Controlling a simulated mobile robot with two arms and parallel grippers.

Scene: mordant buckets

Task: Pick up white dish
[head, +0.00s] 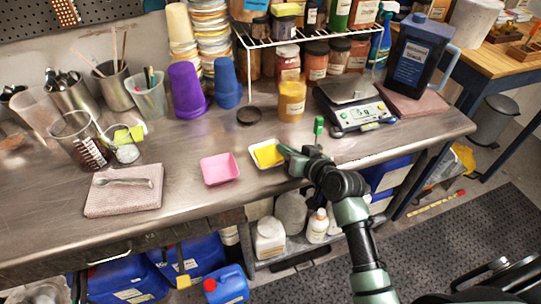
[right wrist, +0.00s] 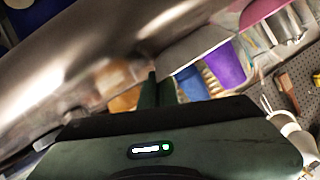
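The white dish (head: 253,164) is a small square tray with a yellow content (head: 268,155), near the front edge of the steel bench in the head view. My right gripper (head: 284,150) reaches its right rim. In the right wrist view my fingers (right wrist: 160,88) are close together at the pale wall of the white dish (right wrist: 195,48), and they appear shut on its rim. I cannot tell whether the dish touches the bench. My left gripper is not in view.
A pink dish (head: 220,169) sits just left of the white dish. A green upright object (head: 318,126) stands behind my right gripper, and a scale (head: 355,105) is to the right. A folded cloth (head: 122,197) with a spoon lies left. Purple (head: 187,88) and blue cups stand behind.

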